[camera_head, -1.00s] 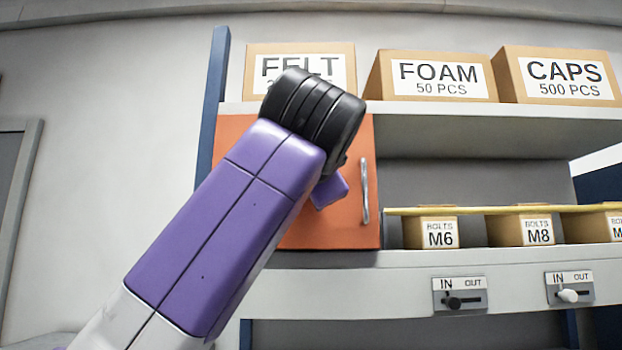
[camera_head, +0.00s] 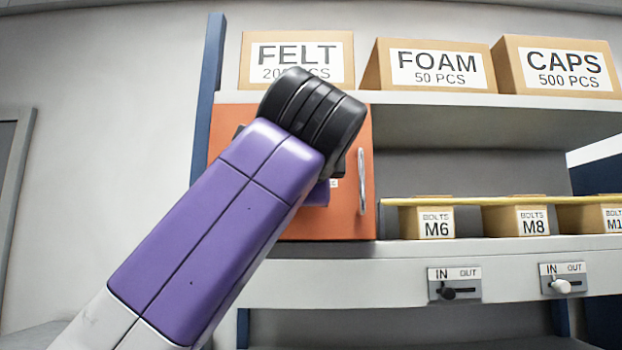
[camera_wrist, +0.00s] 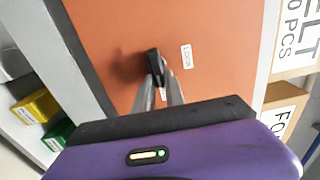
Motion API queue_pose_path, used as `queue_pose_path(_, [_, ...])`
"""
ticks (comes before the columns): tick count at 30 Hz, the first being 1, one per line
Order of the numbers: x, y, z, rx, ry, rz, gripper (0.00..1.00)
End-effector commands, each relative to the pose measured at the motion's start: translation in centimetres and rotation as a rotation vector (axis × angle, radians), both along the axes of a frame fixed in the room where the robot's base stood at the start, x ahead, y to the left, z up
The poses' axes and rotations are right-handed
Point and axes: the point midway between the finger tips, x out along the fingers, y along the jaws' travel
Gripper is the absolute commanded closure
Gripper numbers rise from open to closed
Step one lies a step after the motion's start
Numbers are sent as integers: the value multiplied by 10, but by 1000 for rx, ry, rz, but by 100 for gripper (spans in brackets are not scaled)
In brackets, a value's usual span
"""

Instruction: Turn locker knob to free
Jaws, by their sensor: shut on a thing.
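The orange locker door (camera_head: 347,222) stands at the left of the shelf unit, partly hidden behind my purple arm. It also fills the middle of the wrist view (camera_wrist: 215,25). The black locker knob (camera_wrist: 153,60) is on this door, with its long side running nearly up and down in the wrist view. My gripper (camera_wrist: 157,78) is shut on the knob, one finger on each side. A small white label reading LOCK (camera_wrist: 187,57) is to the right of the knob. Another label is mostly hidden between the fingers. The head view hides the knob.
The door has a metal handle (camera_head: 362,181) at its right edge. FELT (camera_head: 297,58), FOAM (camera_head: 436,68) and CAPS (camera_head: 560,68) boxes stand on top. A yellow bar (camera_head: 500,201) crosses the bolt boxes. Two IN/OUT sliders (camera_head: 454,284) (camera_head: 562,281) sit below.

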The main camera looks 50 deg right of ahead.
Motion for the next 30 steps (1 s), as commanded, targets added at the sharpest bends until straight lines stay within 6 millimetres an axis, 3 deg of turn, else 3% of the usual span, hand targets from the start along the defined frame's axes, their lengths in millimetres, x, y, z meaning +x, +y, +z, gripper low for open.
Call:
queue_pose_path(9, [-1, -1, -1, 4, -2, -2, 100])
queue_pose_path(10, [-1, -1, -1, 4, -2, -2, 84])
queue_pose_path(13, [-1, -1, -1, 4, -2, -2, 64])
queue_pose_path(23, [-1, 1, -1, 2, -1, 0, 64])
queue_pose_path(30, [-18, 23, -3, 1, -3, 2, 64])
